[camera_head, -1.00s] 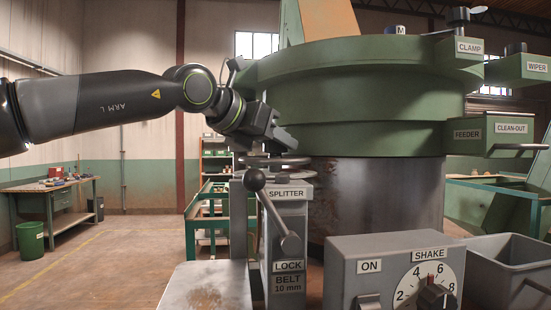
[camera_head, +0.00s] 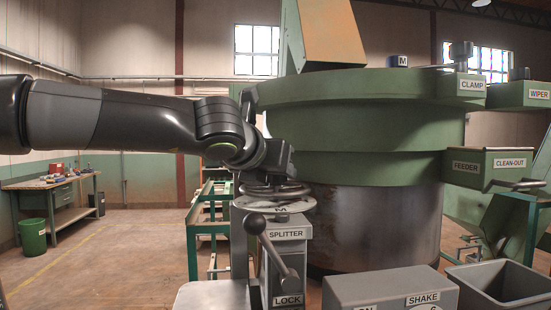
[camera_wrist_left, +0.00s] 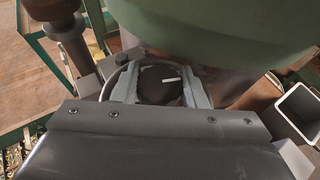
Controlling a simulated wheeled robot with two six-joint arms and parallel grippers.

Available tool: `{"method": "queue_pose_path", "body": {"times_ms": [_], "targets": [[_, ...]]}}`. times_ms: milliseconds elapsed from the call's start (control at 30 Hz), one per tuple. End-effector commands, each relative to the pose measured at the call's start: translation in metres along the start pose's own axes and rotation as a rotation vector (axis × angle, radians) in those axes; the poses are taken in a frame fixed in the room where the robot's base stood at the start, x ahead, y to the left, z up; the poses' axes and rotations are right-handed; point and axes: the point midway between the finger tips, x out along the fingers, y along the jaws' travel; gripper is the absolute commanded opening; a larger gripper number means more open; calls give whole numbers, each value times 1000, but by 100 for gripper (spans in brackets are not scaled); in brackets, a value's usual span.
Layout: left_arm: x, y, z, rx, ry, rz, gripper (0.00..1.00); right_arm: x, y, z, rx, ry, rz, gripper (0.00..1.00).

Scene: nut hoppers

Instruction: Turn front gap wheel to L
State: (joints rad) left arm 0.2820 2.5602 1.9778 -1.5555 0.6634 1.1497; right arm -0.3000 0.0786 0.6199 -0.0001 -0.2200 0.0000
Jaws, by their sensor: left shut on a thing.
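The front gap wheel (camera_head: 275,192) is a grey handwheel above a round plate (camera_head: 283,206) on top of the splitter post (camera_head: 285,235). A letter that looks like M shows on the plate's near edge. My left gripper (camera_wrist_left: 160,92) is over the wheel, its two pale fingers closed on either side of the wheel's dark hub (camera_wrist_left: 158,85). A white pointer mark (camera_wrist_left: 171,79) on the hub lies roughly sideways in the left wrist view. I cannot read an L mark. My right gripper is out of view.
The green hopper bowl (camera_head: 370,100) stands close to the right of my left wrist. A black-knobbed lock lever (camera_head: 272,245) is just below the wheel. A grey control box (camera_head: 390,292) and an open grey bin (camera_head: 505,285) stand at the front right.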

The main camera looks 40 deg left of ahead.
Motion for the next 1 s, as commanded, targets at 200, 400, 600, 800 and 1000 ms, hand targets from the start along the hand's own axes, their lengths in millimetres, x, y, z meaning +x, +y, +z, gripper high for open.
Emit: {"method": "queue_pose_path", "body": {"times_ms": [200,400,600,800,1000], "targets": [[0,0,-1,-3,0,9,16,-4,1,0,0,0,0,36],[0,0,-1,-4,-1,9,16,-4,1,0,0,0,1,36],[0,-1,-1,-4,-1,9,45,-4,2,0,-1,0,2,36],[0,0,0,-5,-3,8,48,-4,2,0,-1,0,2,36],[-4,-1,0,-6,-5,8,48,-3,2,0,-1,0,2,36]]}}
